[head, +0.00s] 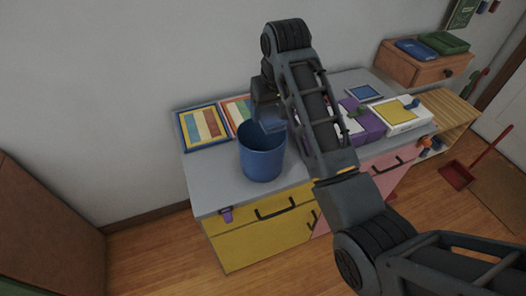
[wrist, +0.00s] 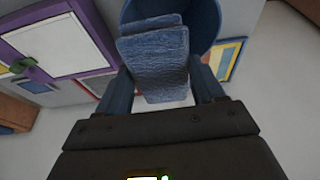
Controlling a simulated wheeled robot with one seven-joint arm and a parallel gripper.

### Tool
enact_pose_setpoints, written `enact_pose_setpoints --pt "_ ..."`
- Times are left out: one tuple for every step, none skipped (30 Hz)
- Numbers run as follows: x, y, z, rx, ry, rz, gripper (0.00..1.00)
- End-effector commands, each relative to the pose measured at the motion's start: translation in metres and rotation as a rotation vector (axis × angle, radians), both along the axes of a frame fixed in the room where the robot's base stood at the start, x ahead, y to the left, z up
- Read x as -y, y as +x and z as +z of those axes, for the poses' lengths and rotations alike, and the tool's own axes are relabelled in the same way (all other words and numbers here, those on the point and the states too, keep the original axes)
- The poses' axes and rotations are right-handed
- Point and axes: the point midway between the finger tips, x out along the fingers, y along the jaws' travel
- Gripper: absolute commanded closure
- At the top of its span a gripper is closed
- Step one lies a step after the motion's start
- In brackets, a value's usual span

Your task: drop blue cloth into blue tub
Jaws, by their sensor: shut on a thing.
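The blue tub (head: 262,160) stands upright on the grey cabinet top in the head view. Its rim also shows at the top of the wrist view (wrist: 212,22). My gripper (wrist: 155,85) is shut on the folded blue cloth (wrist: 155,62), which has a textured surface and sits between the two fingers. In the head view the cloth (head: 272,124) hangs below my gripper, over the tub's opening. The arm and cloth hide part of the tub's rim and inside. I cannot tell whether the cloth touches the tub.
A striped framed board (head: 203,128) lies left of the tub, close to the wall. A purple box (head: 366,124) and a white box with a yellow panel (head: 399,115) sit to the right. A wooden box (head: 424,68) holds folded blue and green things farther right.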

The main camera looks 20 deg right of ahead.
Motion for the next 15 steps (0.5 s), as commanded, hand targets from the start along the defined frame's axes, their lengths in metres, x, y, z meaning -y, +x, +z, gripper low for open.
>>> enact_pose_setpoints --pt "0.0000 0.0000 0.0000 0.000 0.000 0.000 0.63" --pt "0.0000 0.0000 0.0001 0.000 0.000 0.000 0.63" --pt "0.0000 0.0001 0.0001 0.000 0.000 0.000 0.63" --pt "0.0000 0.0001 0.0001 0.000 0.000 0.000 0.31" --pt "0.0000 0.0000 0.0002 0.000 0.000 0.000 0.28" --pt "0.0000 0.0000 0.0002 0.000 0.000 0.000 0.24" --pt "0.0000 0.0000 0.0002 0.000 0.000 0.000 0.21" --pt "0.0000 0.0000 0.0002 0.000 0.000 0.000 0.19" --pt "0.0000 0.0000 0.0002 0.000 0.000 0.000 0.15" --pt "0.0000 0.0000 0.0003 0.000 0.000 0.000 0.12" --pt "0.0000 0.0000 0.0003 0.000 0.000 0.000 0.09" --pt "0.0000 0.0000 0.0003 0.000 0.000 0.000 0.05" --pt "0.0000 0.0000 0.0003 0.000 0.000 0.000 0.02" --pt "0.0000 0.0000 0.0003 0.000 0.000 0.000 0.02" --pt "0.0000 0.0000 0.0003 0.000 0.000 0.000 0.02"
